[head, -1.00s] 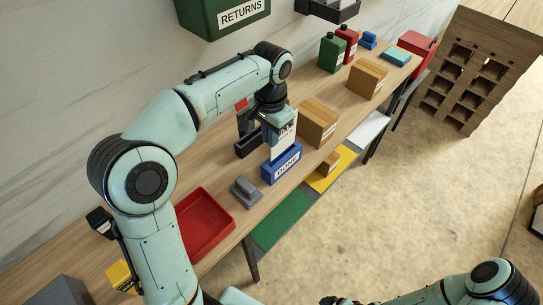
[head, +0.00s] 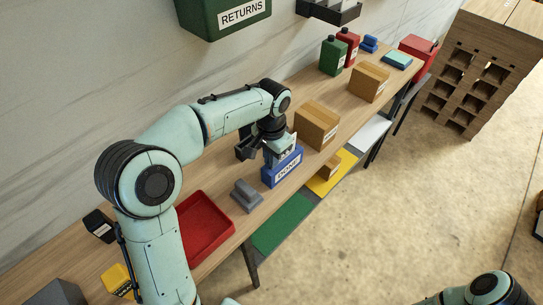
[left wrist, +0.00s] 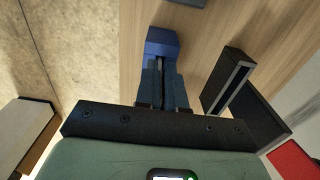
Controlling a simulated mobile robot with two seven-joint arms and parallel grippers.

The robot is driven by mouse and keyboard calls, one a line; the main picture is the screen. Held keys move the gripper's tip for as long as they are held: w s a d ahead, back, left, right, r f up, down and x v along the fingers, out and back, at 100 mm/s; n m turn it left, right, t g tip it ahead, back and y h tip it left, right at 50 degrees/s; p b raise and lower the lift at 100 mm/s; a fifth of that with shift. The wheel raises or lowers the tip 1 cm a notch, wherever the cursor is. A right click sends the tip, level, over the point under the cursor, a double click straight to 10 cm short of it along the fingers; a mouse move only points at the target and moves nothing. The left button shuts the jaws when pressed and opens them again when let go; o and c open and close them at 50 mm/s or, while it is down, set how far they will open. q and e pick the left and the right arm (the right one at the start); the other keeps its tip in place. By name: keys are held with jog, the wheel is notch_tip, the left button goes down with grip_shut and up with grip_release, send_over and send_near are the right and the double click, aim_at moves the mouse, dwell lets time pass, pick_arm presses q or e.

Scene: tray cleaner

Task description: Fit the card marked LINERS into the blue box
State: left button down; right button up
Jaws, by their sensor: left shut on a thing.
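The blue box (head: 284,172), with a DONE label on its front, stands on the wooden bench. My left gripper (head: 278,154) is directly over it, pointing down, shut on the white card (head: 288,152). Only a small part of the card shows beside the fingers. Its lower part is hidden by the box's front wall, so it appears to be inside the box. Its lettering is too small to read. In the left wrist view the closed fingers (left wrist: 163,84) reach to the blue box (left wrist: 162,40); the card is edge-on there and barely visible. My right gripper is out of view.
A grey block (head: 246,195) and a red tray (head: 206,228) lie on the near side. A cardboard box (head: 316,125) stands just beyond. The green RETURNS bin (head: 238,18) hangs on the wall.

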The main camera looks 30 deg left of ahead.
pick_arm(q)
jog(key=c, duration=1.2)
grip_release()
jog(key=shift+s, duration=0.1)
jog(key=shift+c, duration=0.2)
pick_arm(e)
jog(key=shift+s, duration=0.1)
pick_arm(q)
notch_tip(320, 180, up, 12)
jog(key=shift+r+p, duration=0.15)
jog(key=shift+p, duration=1.05)
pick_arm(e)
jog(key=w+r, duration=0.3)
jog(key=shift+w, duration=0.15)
